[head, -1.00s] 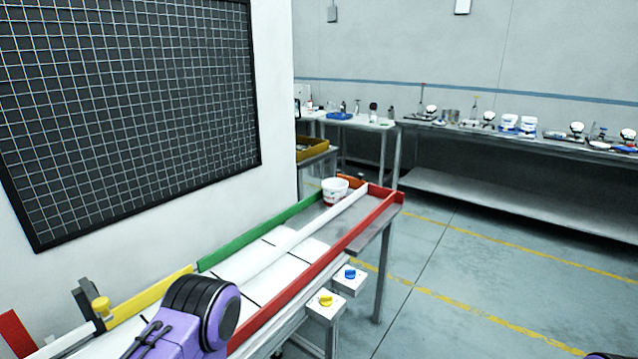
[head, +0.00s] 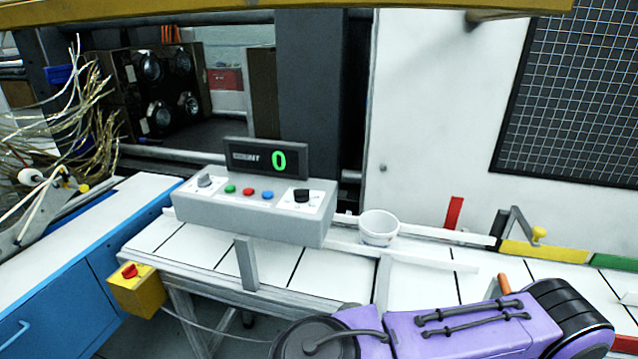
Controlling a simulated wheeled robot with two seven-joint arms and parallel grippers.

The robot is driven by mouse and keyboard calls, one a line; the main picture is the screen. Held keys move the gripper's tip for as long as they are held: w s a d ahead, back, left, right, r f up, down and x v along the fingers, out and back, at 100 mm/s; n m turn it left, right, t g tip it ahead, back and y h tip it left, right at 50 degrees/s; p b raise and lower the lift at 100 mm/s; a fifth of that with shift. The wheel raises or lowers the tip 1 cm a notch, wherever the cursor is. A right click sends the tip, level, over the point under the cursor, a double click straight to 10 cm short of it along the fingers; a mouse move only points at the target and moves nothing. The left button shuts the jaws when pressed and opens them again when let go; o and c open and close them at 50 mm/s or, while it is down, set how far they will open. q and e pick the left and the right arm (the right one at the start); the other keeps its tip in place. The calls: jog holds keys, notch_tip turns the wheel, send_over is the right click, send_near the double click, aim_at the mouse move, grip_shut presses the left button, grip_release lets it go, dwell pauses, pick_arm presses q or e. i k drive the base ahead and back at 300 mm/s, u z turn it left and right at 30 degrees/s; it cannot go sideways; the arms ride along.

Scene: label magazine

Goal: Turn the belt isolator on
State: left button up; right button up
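A yellow box with a red rotary knob (head: 130,271) hangs at the left front corner of the conveyor (head: 200,262); it looks like an isolator switch. A cable runs from the box to the right. The knob's on or off marking is too small to read. A grey control box (head: 250,215) stands over the conveyor with a grey knob, a black knob, several coloured buttons and a display with a green 0. Part of my purple arm lies across the lower right, well right of the yellow box. Neither gripper shows.
A white tub (head: 379,227) sits on the conveyor right of the control box, by the white guide rails. A blue cabinet (head: 60,290) stands close left of the yellow box. Loose wires (head: 85,110) hang at the far left. A yellow bar crosses the top.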

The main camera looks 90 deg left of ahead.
aim_at(130, 271)
jog(key=z, duration=0.75)
jog(key=i, duration=1.75)
jog(key=u, duration=5.3)
jog(key=i, duration=1)
